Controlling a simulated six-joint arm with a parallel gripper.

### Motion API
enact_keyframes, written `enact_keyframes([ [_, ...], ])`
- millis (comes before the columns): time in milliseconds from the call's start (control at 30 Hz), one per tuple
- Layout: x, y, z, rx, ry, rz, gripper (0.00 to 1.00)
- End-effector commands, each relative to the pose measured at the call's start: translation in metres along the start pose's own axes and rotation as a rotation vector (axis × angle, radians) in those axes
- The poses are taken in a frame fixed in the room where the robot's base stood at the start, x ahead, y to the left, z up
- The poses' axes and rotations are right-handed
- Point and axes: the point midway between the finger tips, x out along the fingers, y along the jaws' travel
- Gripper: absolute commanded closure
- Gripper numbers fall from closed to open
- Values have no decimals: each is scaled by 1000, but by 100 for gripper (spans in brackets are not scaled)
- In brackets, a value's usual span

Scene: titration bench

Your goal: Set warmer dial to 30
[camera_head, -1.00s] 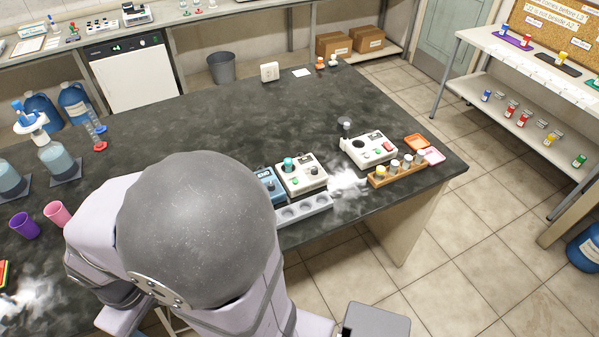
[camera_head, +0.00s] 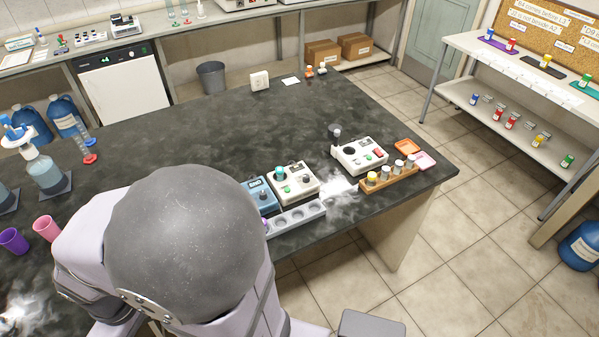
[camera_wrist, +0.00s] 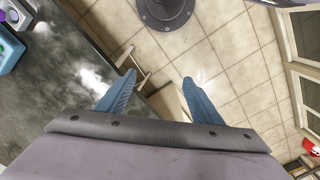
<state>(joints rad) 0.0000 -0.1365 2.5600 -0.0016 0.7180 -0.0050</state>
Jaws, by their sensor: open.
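Two white devices stand near the bench's front edge, and I cannot tell for sure which is the warmer. The nearer white device (camera_head: 296,190) has a teal-topped item, a green button and a dark knob. The farther white device (camera_head: 348,152) has a dark round spot and green and red controls. Dial numbers are too small to read. My gripper (camera_wrist: 158,77) shows in the wrist view with its two blue fingers apart and nothing between them, over the floor beside the bench. In the head view my arm hides it.
A blue device (camera_head: 257,196) sits against the nearer white one, with a grey rack (camera_head: 292,218) in front. A wooden rack (camera_head: 389,179) of vials stands before the farther one. Purple (camera_head: 14,240) and pink cups (camera_head: 46,228) stand left. The bench's middle is clear.

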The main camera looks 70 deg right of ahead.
Motion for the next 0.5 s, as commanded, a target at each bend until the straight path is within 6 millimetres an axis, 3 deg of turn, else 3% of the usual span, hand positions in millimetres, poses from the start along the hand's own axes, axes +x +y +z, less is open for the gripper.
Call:
enact_keyframes([
  [67, 0, 0, 0, 0, 0, 0, 42],
  [133, 0, 0, 0, 0, 0, 0, 59],
  [167, 0, 0, 0, 0, 0, 0, 63],
  [367, 0, 8, -8, 35, 7, 2, 63],
  [500, 1, 34, -31, 143, 32, 8, 63],
])
